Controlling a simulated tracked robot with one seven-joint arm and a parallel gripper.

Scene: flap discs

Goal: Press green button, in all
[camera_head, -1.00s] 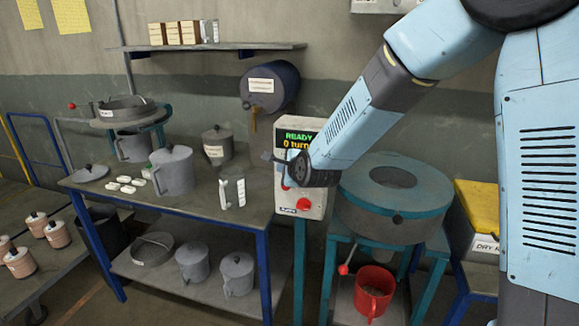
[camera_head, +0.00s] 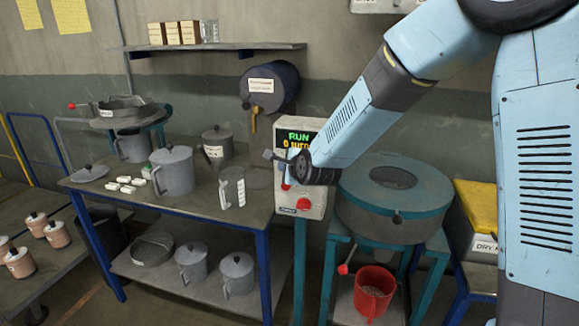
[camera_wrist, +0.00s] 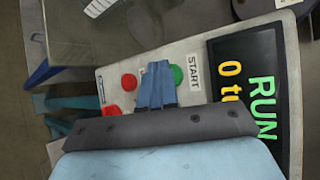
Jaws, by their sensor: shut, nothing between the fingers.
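The control box (camera_head: 311,207) is pale grey and stands on a post between the bench and the teal machine. Its display (camera_head: 299,140) reads "RUN" with "0 tu..." below; my arm covers the rest. In the wrist view the green button (camera_wrist: 177,76) shows beside the word START. My gripper (camera_wrist: 157,66) is shut and empty, with its fingertips at the left edge of the green button; I cannot tell if they touch it. In the head view my gripper (camera_head: 283,158) is in front of the box, and the green button is hidden there.
A red button (camera_wrist: 129,82) and a larger red knob (camera_wrist: 111,111) sit on the same panel. The teal machine (camera_head: 390,205) stands right of the box, with a red bucket (camera_head: 371,295) below it. The bench (camera_head: 232,215) holds jugs and a clear beaker.

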